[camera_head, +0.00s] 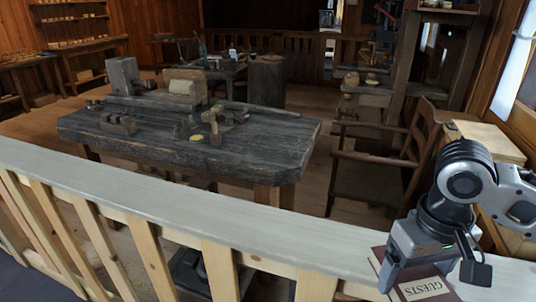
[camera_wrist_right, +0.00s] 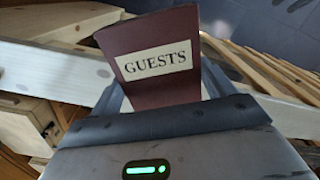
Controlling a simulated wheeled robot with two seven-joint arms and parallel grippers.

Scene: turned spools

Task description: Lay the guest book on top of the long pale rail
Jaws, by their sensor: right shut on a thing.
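The guest book (camera_head: 422,284) has a dark red cover with a pale label reading GUESTS. It shows at the lower right of the head view and large in the right wrist view (camera_wrist_right: 165,88). My right gripper (camera_head: 432,274) is shut on it, with a finger at each side. The long pale rail (camera_head: 200,205) crosses the head view from left to lower right. In the right wrist view the rail (camera_wrist_right: 50,72) passes behind the book on both sides. The book overlaps the rail in both views; I cannot tell whether they touch. My left gripper is not in view.
Pale balusters (camera_head: 140,255) stand under the rail. Beyond it are a dark workbench (camera_head: 250,140) with turned wooden parts and a wooden chair (camera_head: 375,175). A pale wooden cabinet (camera_head: 490,140) stands at right, close to my right arm. The rail's top is clear to the left.

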